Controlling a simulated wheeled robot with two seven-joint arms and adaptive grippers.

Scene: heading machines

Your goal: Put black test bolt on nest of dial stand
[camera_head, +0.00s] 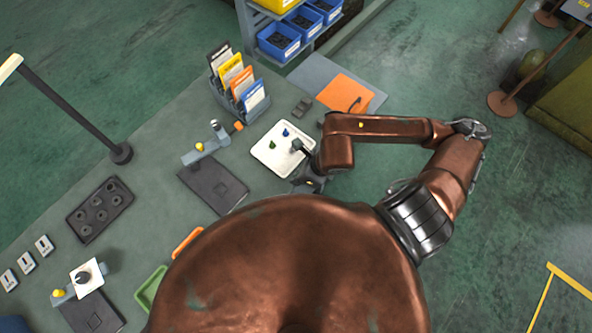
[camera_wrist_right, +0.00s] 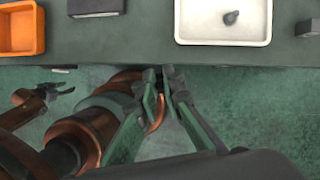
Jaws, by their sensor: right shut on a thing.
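My right gripper (camera_head: 301,152) is at the right side of a white tray (camera_head: 262,157) in the head view. In the right wrist view its fingertips (camera_wrist_right: 166,76) are close together on a small dark thing, which looks like the black test bolt and is mostly hidden. A green bolt (camera_head: 272,145) and a blue bolt (camera_head: 285,132) stand in the tray. A stand with a white plate and dark round part (camera_head: 86,277), at the lower left, looks like the dial stand; its nest is not clear. My left gripper (camera_wrist_right: 60,90) shows small in the wrist view, its fingers apart.
Another fixture with a yellow knob (camera_head: 199,147) stands left of the tray, by a dark plate (camera_head: 213,186). A dark tray with round holes (camera_head: 100,209), a card rack (camera_head: 238,82), and orange (camera_head: 187,241) and green (camera_head: 151,287) bins are on the bench.

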